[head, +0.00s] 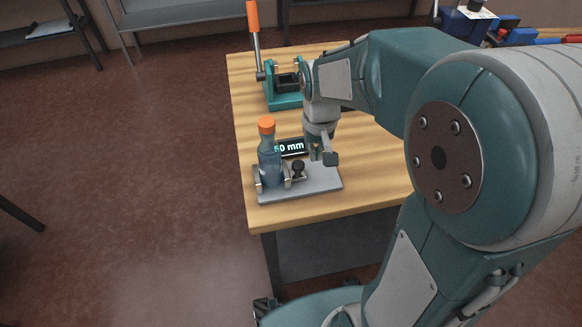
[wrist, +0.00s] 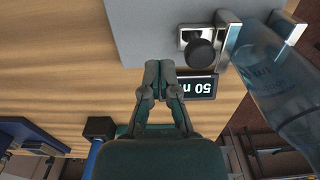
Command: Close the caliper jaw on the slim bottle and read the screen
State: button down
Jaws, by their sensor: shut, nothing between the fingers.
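The slim bottle (head: 269,163), bluish and clear with an orange cap, stands upright between the caliper's two metal jaws; it also shows in the wrist view (wrist: 272,75). The movable jaw (wrist: 230,32) carries a black round knob (head: 298,167) on a metal slide. I cannot tell whether both jaws touch the bottle. The caliper's grey base plate (head: 312,188) lies on the table. Its black screen (head: 291,147) shows "50 mm" in light digits, partly covered by the bottle. My gripper (wrist: 160,65) is shut and empty, beside the knob (wrist: 200,53) and apart from it in the wrist view.
The wooden table (head: 360,190) has its left and front edges close to the caliper. A green fixture (head: 285,98) with an orange-handled lever stands behind. Blue tools (head: 462,22) lie on another surface at the back right. Open floor lies to the left.

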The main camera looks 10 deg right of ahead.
jog(key=shift+f, duration=1.65)
jog(key=shift+a, duration=0.7)
jog(key=shift+d+r, duration=0.1)
jog(key=shift+d, duration=0.5)
dwell(0.5)
notch_tip(320, 180, up, 6)
jog(key=shift+f, duration=0.1)
dwell(0.7)
